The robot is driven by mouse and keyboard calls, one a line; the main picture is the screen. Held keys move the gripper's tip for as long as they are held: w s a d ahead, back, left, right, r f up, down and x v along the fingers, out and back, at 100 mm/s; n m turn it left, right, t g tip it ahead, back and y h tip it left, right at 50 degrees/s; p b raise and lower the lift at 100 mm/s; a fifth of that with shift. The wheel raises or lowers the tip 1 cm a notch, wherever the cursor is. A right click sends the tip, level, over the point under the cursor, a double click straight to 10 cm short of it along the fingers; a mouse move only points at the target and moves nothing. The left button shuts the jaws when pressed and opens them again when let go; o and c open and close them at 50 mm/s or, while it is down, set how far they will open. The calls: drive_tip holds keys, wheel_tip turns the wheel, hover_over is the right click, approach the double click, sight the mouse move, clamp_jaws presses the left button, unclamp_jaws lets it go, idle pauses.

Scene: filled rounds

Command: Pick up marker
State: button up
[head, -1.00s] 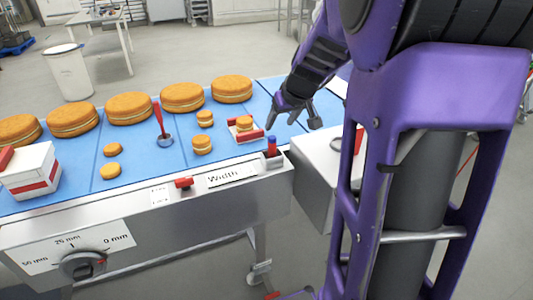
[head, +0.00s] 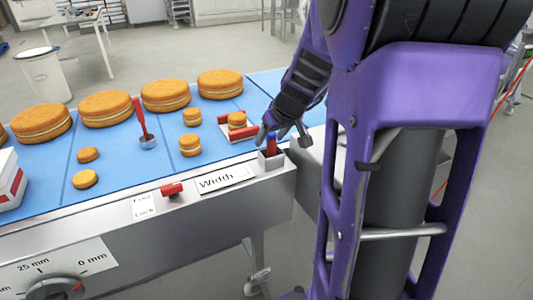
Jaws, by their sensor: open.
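The marker (head: 271,146), red with a blue top, stands upright in a small metal holder (head: 265,164) at the right end of the machine's front edge. Its lower end is hidden in the holder. My gripper (head: 284,141) is open, pointing down, with one finger to each side of the marker as the head view shows it. I cannot tell whether either finger touches it, or how far the fingers are from it in depth.
Filled rounds (head: 220,83) lie in a row on the blue belt (head: 110,150), with smaller ones in front. A red-handled tool (head: 141,120) stands on the belt. A red and white tray (head: 224,119) holding a small round lies left of my gripper.

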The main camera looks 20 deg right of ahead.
drive_tip(key=shift+r, duration=0.1)
drive_tip(key=shift+s, duration=0.1)
clamp_jaws()
idle(1.2)
